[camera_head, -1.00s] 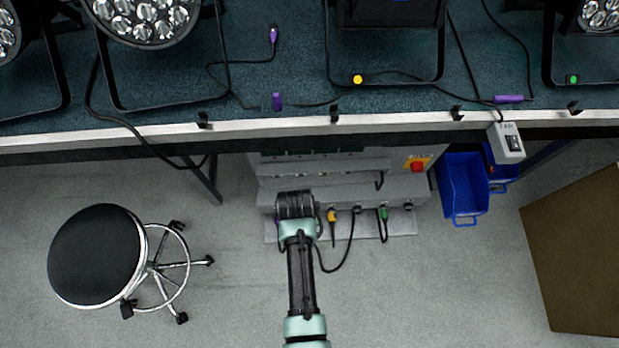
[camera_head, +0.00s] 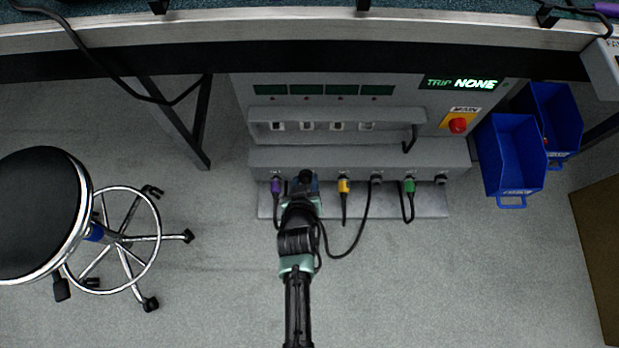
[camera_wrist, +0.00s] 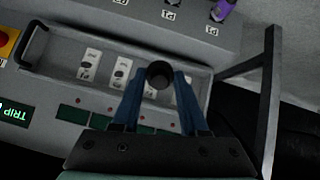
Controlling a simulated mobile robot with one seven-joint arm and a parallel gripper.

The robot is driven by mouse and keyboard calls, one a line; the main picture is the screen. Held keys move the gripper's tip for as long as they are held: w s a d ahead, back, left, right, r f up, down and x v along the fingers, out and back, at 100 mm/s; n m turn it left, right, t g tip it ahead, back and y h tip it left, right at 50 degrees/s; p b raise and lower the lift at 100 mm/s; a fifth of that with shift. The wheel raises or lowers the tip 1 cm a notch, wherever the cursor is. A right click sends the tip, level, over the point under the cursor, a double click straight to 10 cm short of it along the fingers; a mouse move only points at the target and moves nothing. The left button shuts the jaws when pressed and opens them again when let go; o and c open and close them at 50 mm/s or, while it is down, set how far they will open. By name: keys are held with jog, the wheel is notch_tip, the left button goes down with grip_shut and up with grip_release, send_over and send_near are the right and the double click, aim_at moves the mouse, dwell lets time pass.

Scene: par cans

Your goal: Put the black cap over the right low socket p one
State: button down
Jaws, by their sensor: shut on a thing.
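My gripper (camera_head: 304,180) has blue fingers and is shut on the small round black cap (camera_wrist: 160,75), which shows between the fingertips in the wrist view. The gripper hides the cap in the head view. My gripper is at the low socket row of the grey power box (camera_head: 360,157), between the purple plug (camera_head: 276,186) and the yellow plug (camera_head: 343,186).
A ledge with a black handle (camera_head: 410,138) and several white switches lies above the sockets. A green plug (camera_head: 409,186) and loose cables hang right of my gripper. A red button (camera_head: 457,125), blue bins (camera_head: 510,165) and a stool (camera_head: 40,215) flank the box.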

notch_tip(320, 180, down, 21)
jog(key=s+d+t+b, duration=0.1)
jog(key=t+b, duration=0.7)
jog(key=b, duration=2.2)
jog(key=shift+n+y, duration=0.3)
jog(key=shift+n, duration=0.1)
jog(key=w+b, duration=0.1)
jog(key=w, duration=0.3)
jog(key=shift+w+r, duration=0.1)
jog(key=shift+w, duration=0.25)
jog(key=shift+w, duration=1.15)
jog(key=shift+c, duration=1.8)
grip_release()
jog(key=shift+s, duration=0.1)
